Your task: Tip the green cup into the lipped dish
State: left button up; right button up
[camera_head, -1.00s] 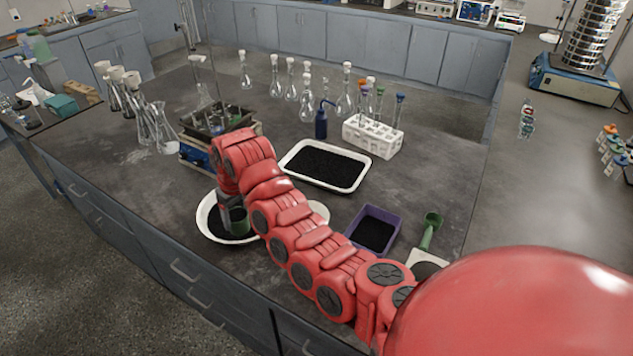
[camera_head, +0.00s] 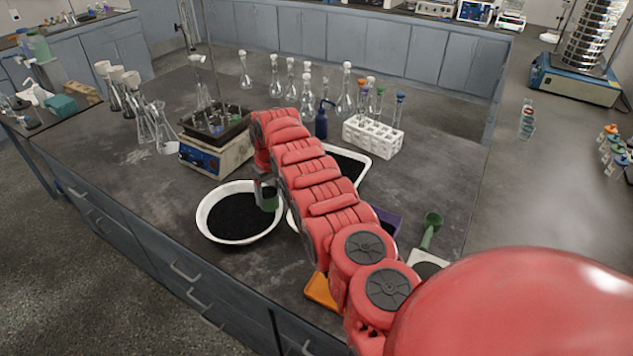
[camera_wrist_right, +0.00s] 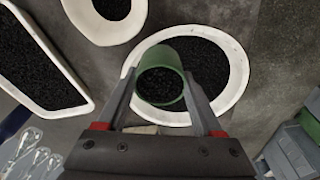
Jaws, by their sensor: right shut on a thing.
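The green cup (camera_head: 269,200) is held by my right gripper (camera_head: 263,188) over the right side of a round white dish (camera_head: 204,226) with black grains in it. In the right wrist view, the fingers grip both sides of the cup (camera_wrist_right: 161,86), with black grains visible inside its mouth. The dish's white rim (camera_wrist_right: 242,88) shows behind the cup there. A second round white dish (camera_wrist_right: 138,14), also holding black grains, is beside it and mostly behind my arm in the head view. I cannot tell which dish is the lipped one. My left gripper is out of view.
A white rectangular tray (camera_head: 367,170) of black grains lies partly behind my arm. A blue device (camera_head: 205,157) stands behind the round dish. A white rack (camera_head: 372,137), flasks, a blue bottle (camera_head: 321,124), a green scoop (camera_head: 431,229) and an orange item (camera_head: 321,291) stand around.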

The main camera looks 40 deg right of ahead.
jog(key=s+d+m, duration=0.2)
jog(key=d, duration=0.6)
jog(key=shift+s, duration=0.3)
dwell(0.4)
jog(key=shift+s+d+m, duration=0.1)
jog(key=shift+d+m, duration=0.1)
jog(key=shift+m, duration=0.1)
